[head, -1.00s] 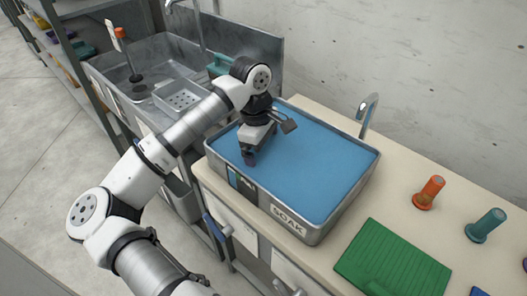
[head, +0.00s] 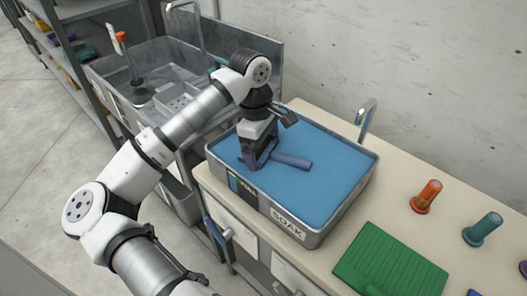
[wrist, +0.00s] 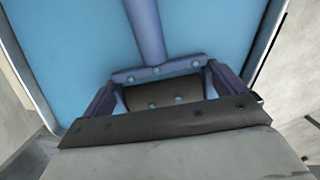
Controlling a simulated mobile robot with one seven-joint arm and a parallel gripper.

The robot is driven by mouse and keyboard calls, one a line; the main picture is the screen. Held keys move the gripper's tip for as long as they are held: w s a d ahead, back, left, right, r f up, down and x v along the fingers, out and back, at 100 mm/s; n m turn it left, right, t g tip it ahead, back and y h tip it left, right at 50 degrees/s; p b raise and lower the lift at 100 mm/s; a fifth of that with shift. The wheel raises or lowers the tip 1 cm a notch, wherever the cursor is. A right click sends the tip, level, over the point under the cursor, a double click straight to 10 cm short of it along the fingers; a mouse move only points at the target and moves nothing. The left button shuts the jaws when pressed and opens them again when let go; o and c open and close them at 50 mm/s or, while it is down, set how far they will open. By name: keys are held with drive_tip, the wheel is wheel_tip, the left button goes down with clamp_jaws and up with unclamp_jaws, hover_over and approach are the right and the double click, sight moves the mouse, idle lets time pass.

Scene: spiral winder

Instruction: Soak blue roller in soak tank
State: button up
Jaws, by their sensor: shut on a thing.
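The soak tank (head: 312,228) is a metal tray labelled SOAK, filled with blue liquid, on the counter. My gripper (head: 257,158) is over the left part of the tank, pointing down. It is shut on the blue roller (head: 292,161), whose handle points right just above the liquid in the head view. In the wrist view the blue roller (wrist: 150,45) shows its handle running away from the jaws, with its frame and a dark cylinder close to the gripper. The jaws hide part of the roller. I cannot tell whether its lowest part touches the liquid.
An orange roller-like handle (head: 426,196) and a teal one (head: 483,228) stand upright on the counter to the right. A green ribbed board (head: 390,262) lies in front of them. A metal sink (head: 165,60) is at the left.

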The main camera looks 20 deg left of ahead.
sight(264, 153)
wheel_tip(264, 153, up, 9)
drive_tip(key=p, duration=0.3)
drive_tip(key=shift+f, duration=0.15)
idle(0.6)
